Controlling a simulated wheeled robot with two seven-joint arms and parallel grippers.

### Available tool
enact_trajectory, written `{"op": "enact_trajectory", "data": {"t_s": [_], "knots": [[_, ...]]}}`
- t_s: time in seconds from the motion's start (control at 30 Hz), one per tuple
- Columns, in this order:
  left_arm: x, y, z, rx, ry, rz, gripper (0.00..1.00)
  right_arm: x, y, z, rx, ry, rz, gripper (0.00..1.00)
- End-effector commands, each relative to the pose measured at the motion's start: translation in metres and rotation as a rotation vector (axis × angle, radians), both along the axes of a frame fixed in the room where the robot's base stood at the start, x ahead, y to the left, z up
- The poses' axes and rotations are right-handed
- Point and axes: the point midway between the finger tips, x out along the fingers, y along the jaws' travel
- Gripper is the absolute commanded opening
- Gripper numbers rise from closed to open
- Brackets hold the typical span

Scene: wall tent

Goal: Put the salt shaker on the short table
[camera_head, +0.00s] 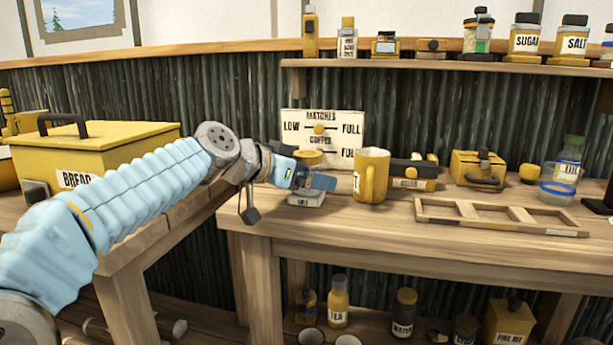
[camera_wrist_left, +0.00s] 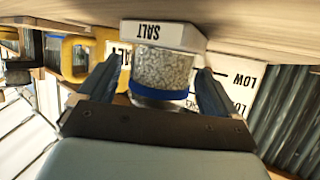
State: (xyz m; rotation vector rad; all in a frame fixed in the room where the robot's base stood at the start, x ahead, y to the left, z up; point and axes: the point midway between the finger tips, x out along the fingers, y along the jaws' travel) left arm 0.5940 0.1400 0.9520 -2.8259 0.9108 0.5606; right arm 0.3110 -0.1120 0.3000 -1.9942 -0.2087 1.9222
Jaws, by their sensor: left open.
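The salt shaker (camera_head: 306,199) stands upright on the right wooden table (camera_head: 350,228), near its left end. In the left wrist view the salt shaker (camera_wrist_left: 160,68) appears upside down, with a white SALT base, clear body and blue band. My left gripper (camera_head: 303,178) is open, with one finger on each side of the shaker. In the left wrist view the gripper (camera_wrist_left: 160,85) surrounds it, with small gaps visible beside the body. A left wooden table (camera_head: 140,240) adjoins this table. I cannot tell which table is the short one. My right gripper is out of view.
A yellow mug (camera_head: 372,177) stands close right of the shaker. A white sign (camera_head: 340,125) is behind it. A wooden divided frame (camera_head: 500,215) lies farther right. A yellow bread box (camera_head: 100,150) sits on the left table. Jars line the upper shelf (camera_head: 450,65).

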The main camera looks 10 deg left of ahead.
Motion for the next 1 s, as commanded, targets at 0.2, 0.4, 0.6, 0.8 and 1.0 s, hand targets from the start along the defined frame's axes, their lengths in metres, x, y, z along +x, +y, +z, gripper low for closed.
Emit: {"op": "enact_trajectory", "data": {"t_s": [0.2,0.4,0.6,0.8,1.0], "knots": [[-0.021,0.015,0.014,-0.003,-0.004,-0.001,0.93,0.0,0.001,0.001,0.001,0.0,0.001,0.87],[-0.057,0.041,0.032,-0.003,-0.004,0.0,0.93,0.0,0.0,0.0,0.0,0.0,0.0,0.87],[-0.082,0.059,0.044,-0.003,-0.001,0.001,0.93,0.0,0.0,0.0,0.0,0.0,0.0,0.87],[-0.09,0.065,0.048,0.001,0.001,0.0,0.93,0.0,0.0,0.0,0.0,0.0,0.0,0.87],[-0.09,0.065,0.048,0.001,0.001,0.0,0.93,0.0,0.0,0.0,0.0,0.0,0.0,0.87]]}}
